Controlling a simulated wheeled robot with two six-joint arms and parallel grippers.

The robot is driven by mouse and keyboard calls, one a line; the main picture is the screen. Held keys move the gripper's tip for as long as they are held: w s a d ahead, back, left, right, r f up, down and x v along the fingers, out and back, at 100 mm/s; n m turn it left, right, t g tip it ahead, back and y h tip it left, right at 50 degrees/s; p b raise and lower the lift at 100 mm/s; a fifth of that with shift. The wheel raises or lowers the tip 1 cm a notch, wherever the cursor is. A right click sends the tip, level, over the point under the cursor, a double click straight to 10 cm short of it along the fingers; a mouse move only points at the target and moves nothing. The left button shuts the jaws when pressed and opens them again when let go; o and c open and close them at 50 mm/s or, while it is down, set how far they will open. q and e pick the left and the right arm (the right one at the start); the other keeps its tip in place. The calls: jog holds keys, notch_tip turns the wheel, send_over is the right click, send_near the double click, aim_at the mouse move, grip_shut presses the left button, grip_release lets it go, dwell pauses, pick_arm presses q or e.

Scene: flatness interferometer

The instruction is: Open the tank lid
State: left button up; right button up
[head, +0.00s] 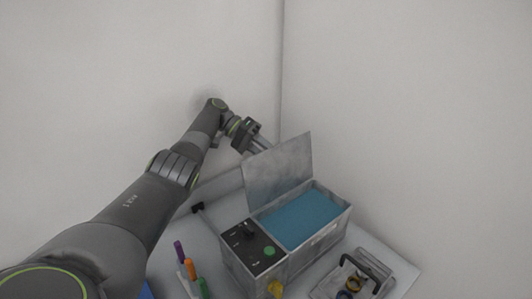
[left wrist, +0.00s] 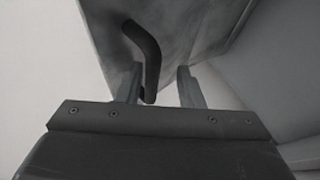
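The tank (head: 300,250) is a grey metal box holding blue liquid (head: 300,218). Its lid (head: 278,172) stands raised, tilted up at the tank's back left edge. My left gripper (head: 262,146) is at the lid's far side, its fingertips partly hidden by the lid. In the left wrist view the gripper (left wrist: 160,82) is open, with its two fingers apart. A dark bent handle (left wrist: 146,58) on the lid's outer face (left wrist: 185,30) reaches down between the fingers, close to the left one. I cannot tell whether they touch. My right gripper is not in view.
A black control panel (head: 240,243) with a knob and a green button is on the tank's left part. Several coloured pens (head: 191,269) stand at the front left. A tray (head: 387,285) with a handle and rings is at the right. Walls are close behind.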

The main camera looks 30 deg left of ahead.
pick_arm(q)
jog(key=shift+d+r, duration=0.15)
jog(key=shift+r, duration=0.25)
notch_tip(320, 180, up, 9)
jog(key=b, duration=0.2)
jog(key=shift+b, duration=0.3)
jog(key=shift+r, duration=0.3)
jog(key=shift+f, duration=0.1)
